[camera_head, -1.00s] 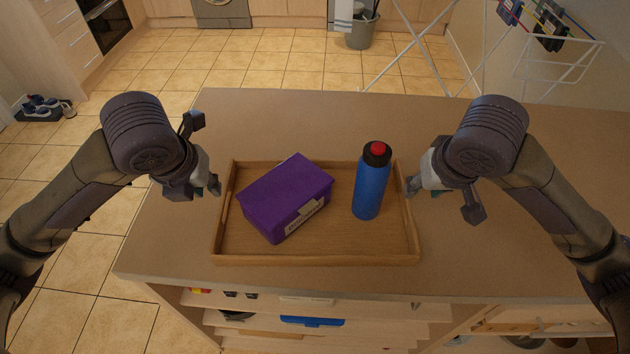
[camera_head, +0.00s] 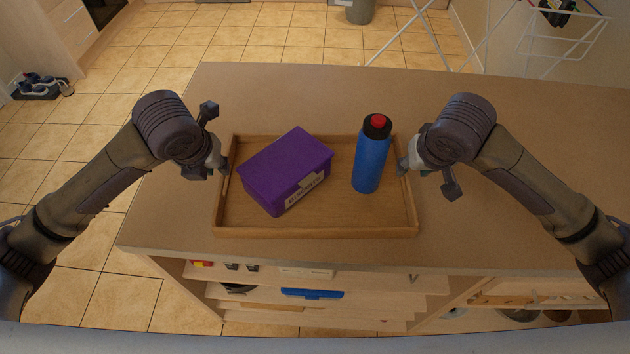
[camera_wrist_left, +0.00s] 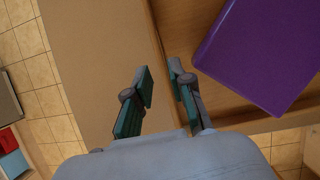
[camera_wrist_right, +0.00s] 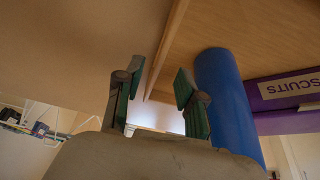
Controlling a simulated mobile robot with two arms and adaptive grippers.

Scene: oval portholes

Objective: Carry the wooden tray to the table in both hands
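The wooden tray (camera_head: 320,231) lies on the counter. It carries a purple box (camera_head: 284,170) labelled biscuits and an upright blue bottle (camera_head: 370,165) with a black and red cap. My left gripper (camera_head: 223,166) is at the tray's left wall. In the left wrist view its open fingers (camera_wrist_left: 162,82) stand on either side of that wall, with a gap. My right gripper (camera_head: 404,165) is at the right wall. In the right wrist view its fingers (camera_wrist_right: 160,78) are open with the wall between them, close to the bottle. Contact with the walls cannot be made out.
The counter (camera_head: 520,170) is clear to the right of the tray and behind it. Shelves with small items (camera_head: 312,293) are below its front edge. A drying rack (camera_head: 560,50), a grey bin (camera_head: 360,10) and shoes (camera_head: 40,86) stand beyond on the tiled floor.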

